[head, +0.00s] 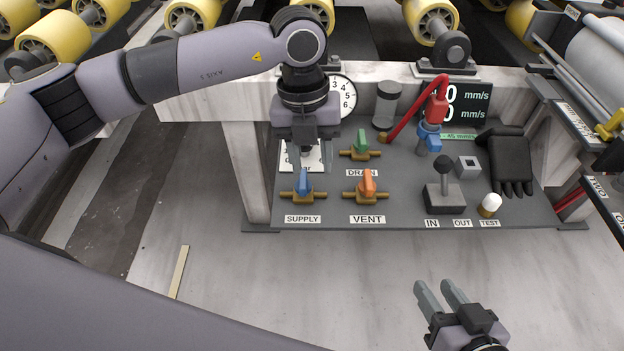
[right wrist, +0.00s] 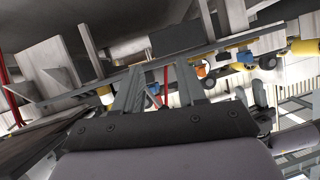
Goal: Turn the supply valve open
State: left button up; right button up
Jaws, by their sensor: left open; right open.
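The supply valve (head: 303,187) has a blue handle on a brass body, above the SUPPLY label (head: 303,219) on the grey panel. Its handle points up, roughly across the horizontal brass pipe. My left gripper (head: 311,163) is open, pointing down, just above and around the top of the blue handle; I cannot tell whether its fingers touch it. My right gripper (head: 442,292) is open and empty over the floor slab at the front right, away from the panel. Its fingers also show in the right wrist view (right wrist: 158,88).
The orange VENT valve (head: 367,185) stands to the right and the green DRAIN valve (head: 361,143) behind.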

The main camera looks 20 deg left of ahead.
aim_at(303, 178)
pick_arm(q)
jog(key=shift+w+a+r+t+y, duration=0.1)
jog(key=shift+w+a+t+y, duration=0.2)
jog(key=shift+w+a+y, duration=0.5)
jog(key=f, duration=0.2)
jog(key=f+b, duration=0.1)
jog(key=f, duration=0.1)
jog(key=f+b, duration=0.1)
jog(key=f, duration=0.2)
jog(key=shift+a, duration=0.25)
jog(key=shift+r, duration=0.1)
pick_arm(e)
jog(key=shift+w+a+f+y, duration=0.15)
jog(key=shift+a+f+y, duration=0.1)
jog(key=shift+a, duration=0.2)
jog(key=shift+w+a+f+y, duration=0.15)
jog(key=shift+a+y, duration=0.1)
jog(key=shift+a, duration=0.15)
pick_arm(q)
grip_shut()
